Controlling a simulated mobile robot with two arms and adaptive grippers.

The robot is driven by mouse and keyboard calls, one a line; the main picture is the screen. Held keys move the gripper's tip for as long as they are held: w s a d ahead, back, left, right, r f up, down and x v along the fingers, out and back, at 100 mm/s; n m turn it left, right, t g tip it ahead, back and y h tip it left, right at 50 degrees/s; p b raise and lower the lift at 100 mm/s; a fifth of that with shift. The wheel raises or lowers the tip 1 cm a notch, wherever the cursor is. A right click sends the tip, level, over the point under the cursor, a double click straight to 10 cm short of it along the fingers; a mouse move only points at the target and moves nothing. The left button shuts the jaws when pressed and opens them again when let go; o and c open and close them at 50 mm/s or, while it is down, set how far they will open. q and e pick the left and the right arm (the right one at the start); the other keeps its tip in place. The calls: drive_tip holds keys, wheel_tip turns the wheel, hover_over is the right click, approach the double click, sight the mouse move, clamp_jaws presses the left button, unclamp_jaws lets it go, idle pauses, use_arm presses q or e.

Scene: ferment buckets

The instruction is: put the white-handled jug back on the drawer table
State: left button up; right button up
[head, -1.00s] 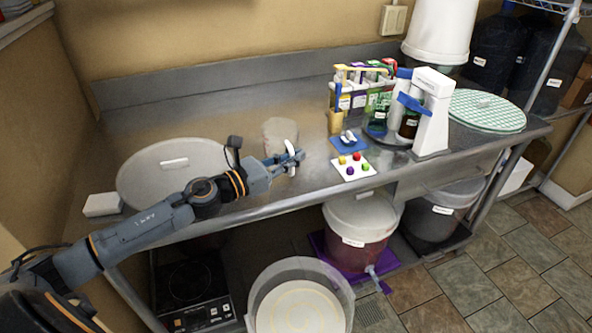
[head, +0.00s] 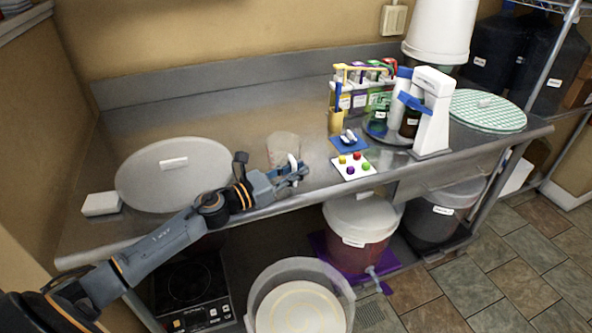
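The white-handled jug (head: 281,147) is a cloudy, see-through vessel. It is upright at the front of the steel drawer table (head: 235,133), near the middle. Its white handle (head: 292,161) faces the front. My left gripper (head: 298,174) is at the handle, with its fingers around it, and appears shut on it. The gripper and wrist hide the lower part of the jug, so I cannot tell whether its base touches the tabletop. My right gripper is not in view.
A large round lid (head: 150,190) and a white block (head: 101,204) lie left of the jug. A white card with coloured balls (head: 346,174), a blue mat (head: 349,147) and a bottle rack (head: 361,97) are on its right. An open bucket (head: 265,290) stands below the front edge.

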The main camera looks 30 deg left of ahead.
use_arm(q)
drive_tip(key=shift+o, duration=0.5)
drive_tip(key=shift+r, duration=0.1)
drive_tip(key=shift+r, duration=0.15)
drive_tip(key=b+v, duration=0.2)
drive_tip(key=v, duration=0.8)
drive_tip(key=shift+s+a+b, duration=0.15)
drive_tip(key=shift+s+b, duration=0.15)
drive_tip(key=shift+s, duration=0.05)
drive_tip(key=shift+s+a, duration=0.35)
drive_tip(key=shift+s, duration=0.25)
